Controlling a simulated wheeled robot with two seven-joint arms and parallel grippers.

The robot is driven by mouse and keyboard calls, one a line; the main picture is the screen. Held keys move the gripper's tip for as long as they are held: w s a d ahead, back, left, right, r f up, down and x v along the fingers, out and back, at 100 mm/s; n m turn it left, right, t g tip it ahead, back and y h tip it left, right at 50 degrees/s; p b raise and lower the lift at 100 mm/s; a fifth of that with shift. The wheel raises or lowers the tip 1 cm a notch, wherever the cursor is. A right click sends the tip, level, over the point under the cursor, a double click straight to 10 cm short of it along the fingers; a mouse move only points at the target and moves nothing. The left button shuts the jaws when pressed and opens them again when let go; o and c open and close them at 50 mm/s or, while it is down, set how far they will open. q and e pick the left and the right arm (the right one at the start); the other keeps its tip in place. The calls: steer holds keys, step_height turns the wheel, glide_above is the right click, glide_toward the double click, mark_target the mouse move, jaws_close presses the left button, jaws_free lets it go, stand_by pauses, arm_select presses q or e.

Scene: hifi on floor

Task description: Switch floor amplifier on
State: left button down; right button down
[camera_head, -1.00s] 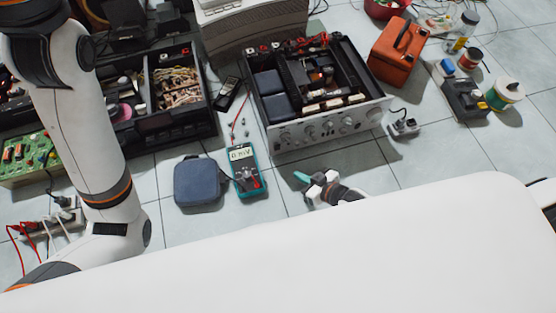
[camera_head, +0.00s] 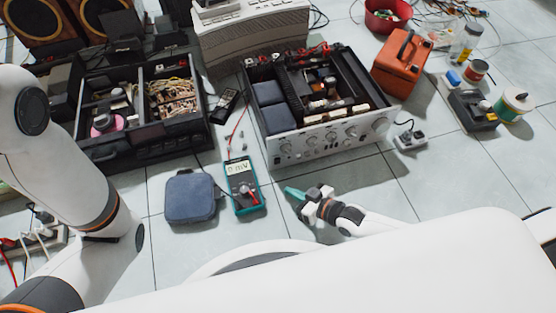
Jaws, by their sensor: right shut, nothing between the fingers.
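The floor amplifier (camera_head: 336,139) has a silver front panel with several knobs, and its top is open, showing the parts inside. It sits on the tiles in the upper middle of the head view, its front facing my side. My right gripper (camera_head: 292,193) has teal fingertips and is shut and empty. It is on the near side of the amplifier's front, below its left half in the picture, and apart from the panel. The panel's small switches are too small to tell on or off. My left arm comes in at the left; its gripper is out of view.
A teal multimeter (camera_head: 243,186) and a blue pouch (camera_head: 190,197) lie left of my right gripper. A socket block (camera_head: 410,139) lies right of the amplifier, an orange case (camera_head: 402,66) behind it. An open black unit (camera_head: 150,110) stands left.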

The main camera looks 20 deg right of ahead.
steer(key=b, duration=0.3)
glide_toward(275, 162)
steer(key=a+f, duration=0.1)
steer(key=w+a+f, duration=0.1)
steer(key=a+f, duration=0.1)
steer(key=shift+w+a+f, duration=0.1)
steer(key=shift+w+a, duration=0.1)
steer(key=shift+w, duration=0.9)
stand_by(0.7)
steer(key=shift+w+r, duration=0.25)
steer(key=shift+w, duration=0.15)
steer(key=shift+w, duration=0.25)
stand_by(0.5)
stand_by(0.3)
steer(key=shift+s+p, duration=0.4)
steer(key=shift+s, duration=0.3)
